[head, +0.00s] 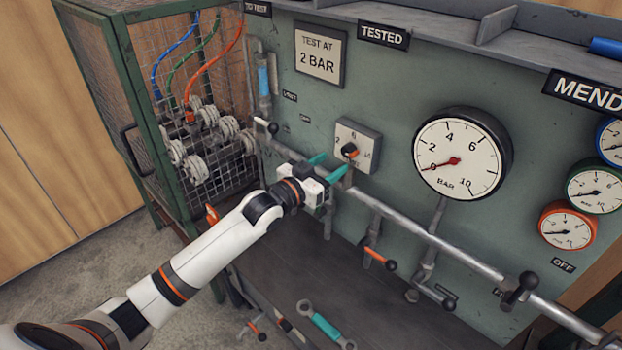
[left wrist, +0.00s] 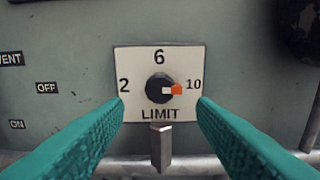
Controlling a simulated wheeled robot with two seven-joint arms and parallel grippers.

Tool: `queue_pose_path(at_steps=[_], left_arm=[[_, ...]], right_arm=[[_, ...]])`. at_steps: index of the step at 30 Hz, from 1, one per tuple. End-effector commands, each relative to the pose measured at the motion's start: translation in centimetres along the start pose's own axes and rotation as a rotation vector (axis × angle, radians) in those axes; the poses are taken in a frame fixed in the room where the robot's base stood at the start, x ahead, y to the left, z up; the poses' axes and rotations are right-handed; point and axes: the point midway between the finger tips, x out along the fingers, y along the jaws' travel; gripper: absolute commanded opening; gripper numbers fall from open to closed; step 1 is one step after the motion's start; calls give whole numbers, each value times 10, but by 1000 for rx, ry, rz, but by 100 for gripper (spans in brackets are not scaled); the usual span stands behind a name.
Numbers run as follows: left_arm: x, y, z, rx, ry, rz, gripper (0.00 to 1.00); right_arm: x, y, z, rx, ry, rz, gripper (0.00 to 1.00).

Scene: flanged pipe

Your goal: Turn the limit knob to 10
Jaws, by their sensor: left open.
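The limit knob (head: 349,151) is a small dark round knob with an orange pointer on a pale square plate (head: 368,133) on the green panel. In the left wrist view the knob (left wrist: 160,88) sits in the middle of the plate, marked 2, 6 and 10 above the word LIMIT. Its orange pointer points right, at the 10. My left gripper (head: 328,166) is open, with teal fingers reaching toward the plate. In the left wrist view its fingertips lie left and right of the knob, apart from it. My right gripper is not in view.
A grey pipe (head: 440,245) with lever handles runs across the panel below the plate. A large gauge (head: 462,155) is to the right, its red needle near 0. A wire cage (head: 195,100) with hoses stands left. A wrench (head: 326,325) lies on the dark bench.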

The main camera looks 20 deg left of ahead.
Motion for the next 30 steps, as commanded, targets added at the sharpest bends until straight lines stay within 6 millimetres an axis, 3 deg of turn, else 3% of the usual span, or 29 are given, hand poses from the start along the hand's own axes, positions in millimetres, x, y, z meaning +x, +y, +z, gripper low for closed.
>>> queue_pose_path(at_steps=[6,12,30], left_arm=[[-47,0,-3,2,3,-1,51],[-68,0,-2,0,2,0,51],[-72,-2,-4,-1,11,1,51]], right_arm=[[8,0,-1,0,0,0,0],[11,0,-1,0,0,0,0],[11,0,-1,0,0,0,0]])
